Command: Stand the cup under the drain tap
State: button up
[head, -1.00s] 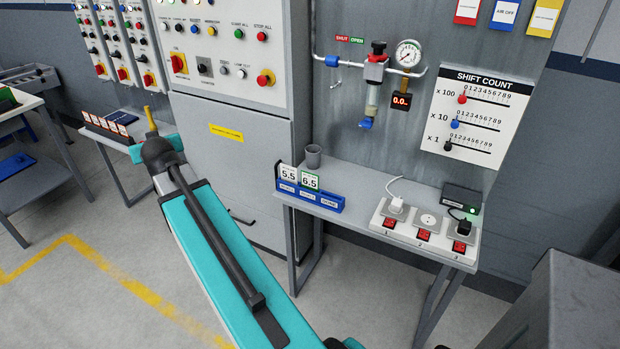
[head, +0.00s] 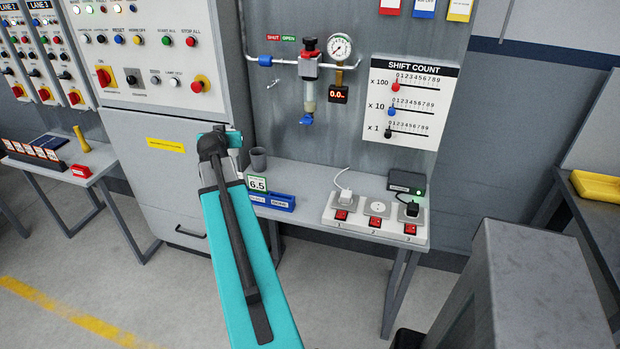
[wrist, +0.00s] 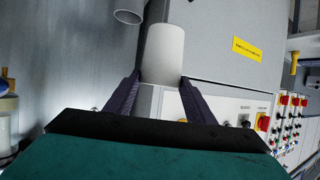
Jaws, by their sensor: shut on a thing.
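My gripper (wrist: 160,82) is shut on a pale, smooth cylinder (wrist: 164,52), which stands out beyond the fingers in the wrist view; I cannot tell whether it is a cup. In the head view my arm's end hides it. The drain tap (head: 306,119), with a blue handle, hangs below the clear filter bowl (head: 309,92) on the wall panel, above the bench.
A blue rack (head: 272,201) with a 6.5 card (head: 257,184) stands in front of the cup. A white socket strip (head: 375,216) with plugs and a black box (head: 407,182) fill the bench's right. The control cabinet (head: 160,185) is at left. Bare bench lies below the tap.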

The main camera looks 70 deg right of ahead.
jog(key=s+d+f+m+g, duration=0.1)
jog(key=s+d, duration=0.4)
jog(key=s, duration=0.3)
jog(key=s+d+f+m+g+h, duration=0.1)
jog(key=s+d, duration=0.3)
jog(key=s, duration=0.4)
jog(key=s+d+f+m+g, duration=0.1)
jog(key=s+d+m+g, duration=0.1)
jog(key=s+d, duration=0.3)
jog(key=s+g, duration=0.1)
jog(key=s, duration=0.1)
jog(key=shift+s+d+f+m+h+b, duration=0.3)
jog(key=shift+s+d+f+b, duration=0.05)
jog(key=shift+s+f, duration=0.05)
jog(key=shift+f, duration=0.1)
notch_tip(320, 180, down, 6)
jog(key=p, duration=0.1)
jog(key=shift+f, duration=0.1)
jog(key=shift+f, duration=1.8)
jog(key=shift+f, duration=0.15)
jog(key=o, duration=1.3)
